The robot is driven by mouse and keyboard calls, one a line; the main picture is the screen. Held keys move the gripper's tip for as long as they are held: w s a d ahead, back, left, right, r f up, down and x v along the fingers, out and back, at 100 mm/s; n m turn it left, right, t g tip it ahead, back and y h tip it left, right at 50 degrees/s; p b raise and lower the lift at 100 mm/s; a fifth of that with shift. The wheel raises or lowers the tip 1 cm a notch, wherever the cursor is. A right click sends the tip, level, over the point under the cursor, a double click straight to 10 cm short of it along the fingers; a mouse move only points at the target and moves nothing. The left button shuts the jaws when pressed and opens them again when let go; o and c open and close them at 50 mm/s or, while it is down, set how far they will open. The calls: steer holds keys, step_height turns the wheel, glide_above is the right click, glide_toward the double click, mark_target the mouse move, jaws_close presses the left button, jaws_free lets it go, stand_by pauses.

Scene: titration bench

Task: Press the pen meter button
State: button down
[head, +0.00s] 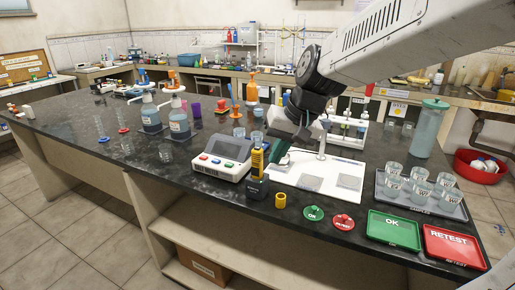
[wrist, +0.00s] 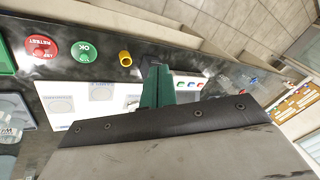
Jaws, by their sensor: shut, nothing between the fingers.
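The pen meter (head: 257,162) is yellow and dark. It stands upright in a dark blue holder (head: 257,187) near the bench's front edge in the head view. Its button is too small to make out. My gripper (head: 281,156) has green fingers, shut and empty, just right of the pen meter's upper part. I cannot tell whether they touch it. In the wrist view my gripper (wrist: 158,88) points toward the bench's front edge, and the pen meter is mostly or wholly hidden behind the fingers.
A short yellow cylinder (head: 280,200) stands right of the holder. The grey meter box (head: 222,158) with coloured buttons is close on the left. A white board (head: 316,176) lies behind and right. Green (head: 314,213) and red (head: 342,222) discs lie in front, with trays (head: 394,229) further right.

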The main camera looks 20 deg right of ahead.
mark_target(260, 150)
steer(key=w+r+m+t, duration=0.1)
steer(key=w+r+t, duration=0.1)
steer(key=w, duration=0.5)
steer(key=w+d+r+m+t, duration=0.1)
steer(key=w+r+t, duration=0.2)
steer(key=w, duration=0.5)
steer(key=shift+r, duration=0.5)
steer(key=shift+f, duration=4.45)
steer(key=shift+f, duration=0.15)
steer(key=shift+f, duration=0.25)
steer(key=shift+f, duration=0.6)
